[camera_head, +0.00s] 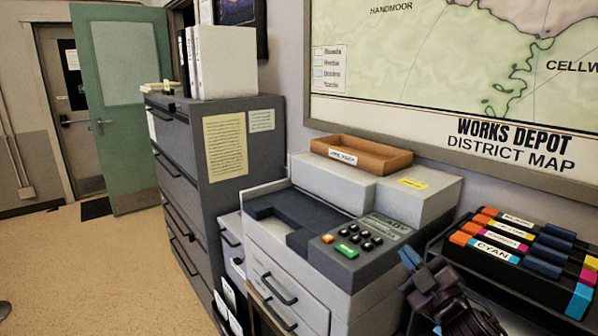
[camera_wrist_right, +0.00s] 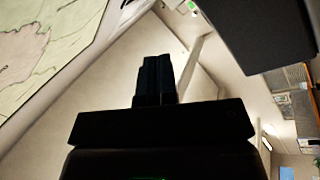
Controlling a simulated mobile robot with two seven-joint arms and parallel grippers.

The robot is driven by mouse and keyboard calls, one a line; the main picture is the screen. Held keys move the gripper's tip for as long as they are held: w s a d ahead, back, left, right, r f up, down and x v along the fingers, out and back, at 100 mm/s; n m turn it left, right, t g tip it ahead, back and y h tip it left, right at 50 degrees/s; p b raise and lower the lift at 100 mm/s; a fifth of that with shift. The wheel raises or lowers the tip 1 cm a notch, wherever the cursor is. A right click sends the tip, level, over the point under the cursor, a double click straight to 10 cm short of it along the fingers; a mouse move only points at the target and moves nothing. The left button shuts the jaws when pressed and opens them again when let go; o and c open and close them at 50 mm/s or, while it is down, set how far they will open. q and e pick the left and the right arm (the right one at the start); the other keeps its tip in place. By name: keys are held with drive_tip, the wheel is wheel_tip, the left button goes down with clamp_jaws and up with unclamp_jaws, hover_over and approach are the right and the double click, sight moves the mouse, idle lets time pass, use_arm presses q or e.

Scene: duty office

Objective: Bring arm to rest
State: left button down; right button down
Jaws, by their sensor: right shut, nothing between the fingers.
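My right gripper (camera_head: 411,260) is at the lower right of the head view, in front of the grey office machine (camera_head: 300,240) and left of the toner rack. Its dark fingers are together with nothing between them. In the right wrist view the closed fingers (camera_wrist_right: 156,62) point up the picture, with wall and ceiling behind them. My left gripper is in neither view.
Toner cartridges labelled CYAN and other colours lie in a black rack (camera_head: 545,290) close to the gripper's right. A brown tray (camera_head: 375,155) sits on the machine. A dark filing cabinet (camera_head: 262,155) stands to its left. The floor at left is mostly clear.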

drive_tip(key=s+d+f+m+g+h, duration=0.2)
drive_tip(key=s+f+m+h, duration=0.15)
drive_tip(key=f, duration=0.55)
drive_tip(key=s+d+f+m+g+h, duration=0.2)
drive_tip(key=s+f+m, duration=0.3)
drive_tip(key=f, duration=0.4)
drive_tip(key=s+d+f+m+g+h, duration=0.2)
drive_tip(key=s+f+m+g, duration=0.2)
drive_tip(key=s+f, duration=1.1)
drive_tip(key=s, duration=0.3)
drive_tip(key=shift+d, duration=0.15)
drive_tip(key=shift+m, duration=0.25)
